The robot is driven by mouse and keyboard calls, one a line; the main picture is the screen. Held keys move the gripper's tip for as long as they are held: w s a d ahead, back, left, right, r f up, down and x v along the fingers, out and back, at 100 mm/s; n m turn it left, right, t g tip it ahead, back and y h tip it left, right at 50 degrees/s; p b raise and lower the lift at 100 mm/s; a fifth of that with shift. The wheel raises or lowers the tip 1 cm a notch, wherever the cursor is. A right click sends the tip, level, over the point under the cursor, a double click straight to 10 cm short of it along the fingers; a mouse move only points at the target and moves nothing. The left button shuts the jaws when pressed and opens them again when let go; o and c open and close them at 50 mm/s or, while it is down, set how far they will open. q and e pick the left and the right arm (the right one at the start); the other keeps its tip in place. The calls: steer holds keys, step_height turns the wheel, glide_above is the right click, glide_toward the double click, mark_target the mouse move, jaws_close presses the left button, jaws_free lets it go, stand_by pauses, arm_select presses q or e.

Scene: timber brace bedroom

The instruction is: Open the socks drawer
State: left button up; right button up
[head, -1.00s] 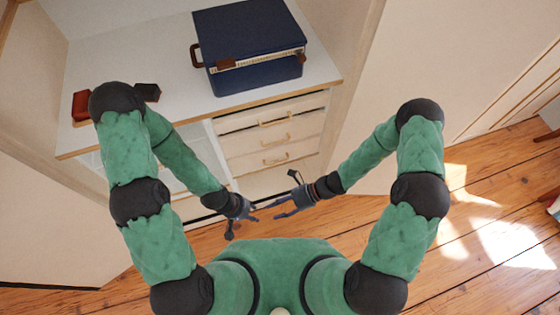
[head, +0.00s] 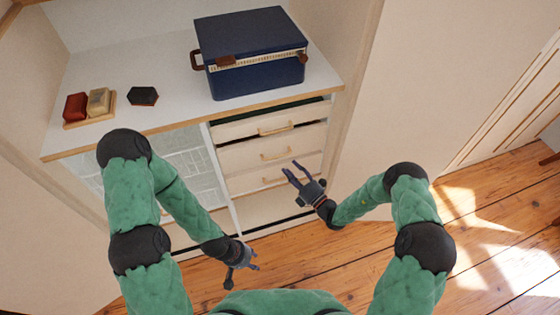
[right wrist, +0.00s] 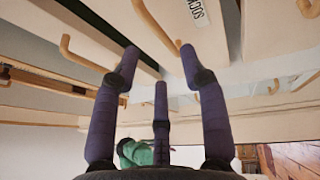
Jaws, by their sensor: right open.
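A dresser holds a stack of drawers with wooden bar handles: the upper one (head: 275,129), the middle one (head: 277,154) and the lower one (head: 272,180). In the head view no drawer label is readable. In the right wrist view a white label reading socks (right wrist: 198,12) is partly cut off at the top edge, on a pale drawer front near a wooden handle (right wrist: 154,28). My right gripper (head: 293,172) is open and empty, in front of the lower drawers; its fingers also show in the right wrist view (right wrist: 160,70). My left gripper (head: 253,260) hangs low, away from the drawers; its jaws are unclear.
A blue case (head: 255,70) stands on the dresser top (head: 160,60). A wooden tray (head: 72,124) with red and tan blocks and a dark hexagonal item (head: 143,96) are at the left. A glazed door (head: 190,165) is left of the drawers. The wooden floor (head: 350,280) is open at the right.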

mark_target(278, 157)
steer(key=b+x, duration=0.1)
steer(key=x, duration=0.6)
steer(key=shift+b, duration=0.35)
steer(key=shift+c, duration=0.3)
jaws_close()
